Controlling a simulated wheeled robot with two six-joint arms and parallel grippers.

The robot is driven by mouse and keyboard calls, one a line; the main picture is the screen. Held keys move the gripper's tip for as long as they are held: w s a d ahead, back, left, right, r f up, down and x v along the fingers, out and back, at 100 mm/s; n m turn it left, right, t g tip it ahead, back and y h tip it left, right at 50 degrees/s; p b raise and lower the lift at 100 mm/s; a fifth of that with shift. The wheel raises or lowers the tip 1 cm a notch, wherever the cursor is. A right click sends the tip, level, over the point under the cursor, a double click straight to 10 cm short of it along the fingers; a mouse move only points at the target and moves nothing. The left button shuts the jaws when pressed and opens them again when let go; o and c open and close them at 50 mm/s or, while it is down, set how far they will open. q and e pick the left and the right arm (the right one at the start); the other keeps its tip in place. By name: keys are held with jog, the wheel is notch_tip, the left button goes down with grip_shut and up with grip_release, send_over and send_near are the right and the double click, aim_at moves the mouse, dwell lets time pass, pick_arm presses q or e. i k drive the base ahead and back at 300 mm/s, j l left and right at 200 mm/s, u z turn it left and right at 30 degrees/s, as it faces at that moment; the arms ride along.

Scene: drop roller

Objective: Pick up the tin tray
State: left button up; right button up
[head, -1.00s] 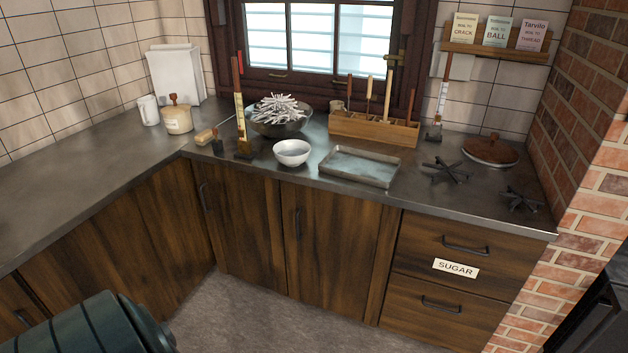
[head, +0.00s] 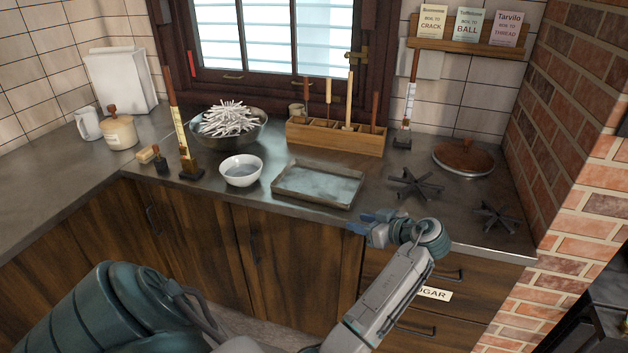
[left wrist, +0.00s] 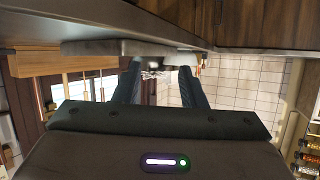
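The tin tray (head: 318,196) is a shallow grey metal rectangle lying flat and empty on the dark countertop, near its front edge. My left gripper (head: 368,221) is just beyond the tray's front right corner, at about the counter's front edge, with its blue fingers pointing left toward the tray. In the left wrist view the picture is upside down; the two fingers (left wrist: 161,70) stand apart with nothing between them. The tray's edge (left wrist: 115,47) shows there beyond the fingertips. My right gripper is not in view.
A white bowl (head: 241,170) stands left of the tray. A wooden tool rack (head: 335,137) is behind it. Black burner grates (head: 415,184) and a brown round lid (head: 463,157) lie to the right. A metal bowl of white sticks (head: 228,125) stands at the back left.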

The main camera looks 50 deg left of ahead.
aim_at(336, 187)
jog(key=j+z, duration=0.1)
jog(key=j, duration=1.3)
